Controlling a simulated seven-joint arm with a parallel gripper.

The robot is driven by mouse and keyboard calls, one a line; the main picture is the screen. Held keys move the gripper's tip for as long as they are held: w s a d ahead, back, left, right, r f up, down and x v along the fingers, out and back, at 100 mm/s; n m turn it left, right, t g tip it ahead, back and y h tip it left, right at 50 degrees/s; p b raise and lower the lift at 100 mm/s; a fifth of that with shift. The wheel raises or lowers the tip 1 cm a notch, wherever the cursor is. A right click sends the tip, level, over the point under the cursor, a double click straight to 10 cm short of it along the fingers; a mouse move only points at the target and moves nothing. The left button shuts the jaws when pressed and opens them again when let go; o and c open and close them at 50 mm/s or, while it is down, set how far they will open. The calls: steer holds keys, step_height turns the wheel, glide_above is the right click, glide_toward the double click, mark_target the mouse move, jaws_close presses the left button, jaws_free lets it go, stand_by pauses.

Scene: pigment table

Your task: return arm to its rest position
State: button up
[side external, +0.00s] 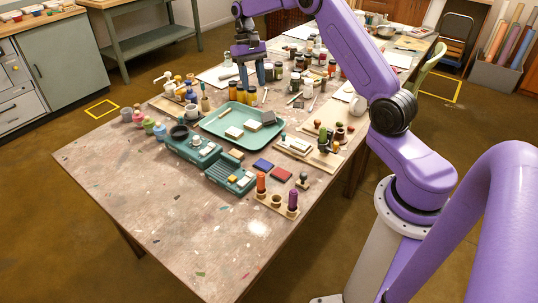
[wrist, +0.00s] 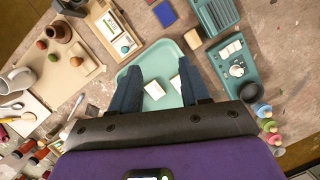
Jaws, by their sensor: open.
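My gripper (side external: 252,80) hangs from the purple arm above the far part of the table, fingers pointing down, near the back edge of the green tray (side external: 215,125). In the wrist view my gripper (wrist: 158,82) has its two blue fingers spread apart with nothing held between them. The tray shows below the fingers in the wrist view (wrist: 150,62), with white blocks (wrist: 154,90) visible between them. In the side view, pale blocks (side external: 234,132) and a dark-topped block (side external: 268,118) are in the tray. The gripper's height above the tray is hard to tell.
Jars (side external: 246,94) and bottles crowd the table around and behind the gripper. Teal organisers (side external: 230,178), colour pads (side external: 263,165) and a stamp stand (side external: 277,202) lie nearer. A white mug (side external: 357,105) stands by the arm. The table's front left (side external: 150,220) is clear.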

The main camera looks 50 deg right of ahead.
steer(key=s+a+r+n+t+h, duration=0.1)
steer(key=s+a+r+n, duration=0.25)
steer(key=s+a, duration=0.55)
steer(key=s+a+r+n+h, duration=0.15)
steer(key=s+a+n, duration=0.4)
steer(key=a, duration=0.55)
steer(key=s+f+n+t+y, duration=0.1)
steer(key=s+n, duration=0.7)
steer(key=s, duration=1.5)
steer(key=shift+d+f+t, duration=0.2)
steer(key=shift+d+t, duration=0.15)
steer(key=shift+t, duration=0.25)
